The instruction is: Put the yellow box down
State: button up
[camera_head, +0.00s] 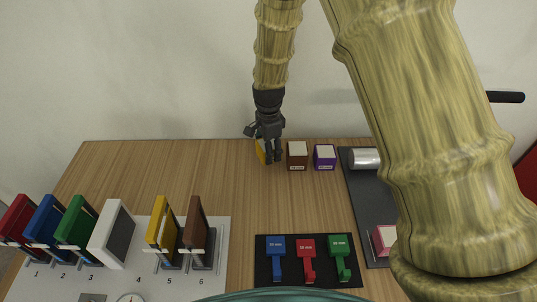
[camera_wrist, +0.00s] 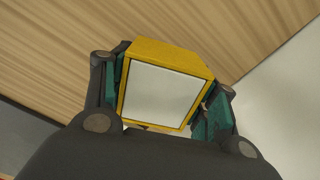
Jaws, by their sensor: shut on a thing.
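The yellow box (camera_wrist: 164,90) has a white face and yellow edges, and it sits between the two fingers in the wrist view. My gripper (camera_wrist: 165,100) is shut on it, with a dark finger with a green pad on each side. In the head view my gripper (camera_head: 269,151) is at the back of the wooden table, and only a sliver of the yellow box (camera_head: 260,151) shows behind it. I cannot tell whether the box touches the table.
A brown box (camera_head: 297,157) and a purple box (camera_head: 325,158) stand just right of my gripper. A dark tray (camera_head: 354,195) with a silver cylinder (camera_head: 364,159) lies farther right. Coloured numbered panels stand at front left. The table (camera_head: 180,175) left of my gripper is clear.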

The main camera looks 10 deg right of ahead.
jog(key=shift+f+p, duration=0.75)
jog(key=shift+f, duration=1)
jog(key=shift+f, duration=0.1)
jog(key=o, duration=1.1)
jog(key=shift+r+b, duration=1.8)
jog(key=shift+r, duration=4.3)
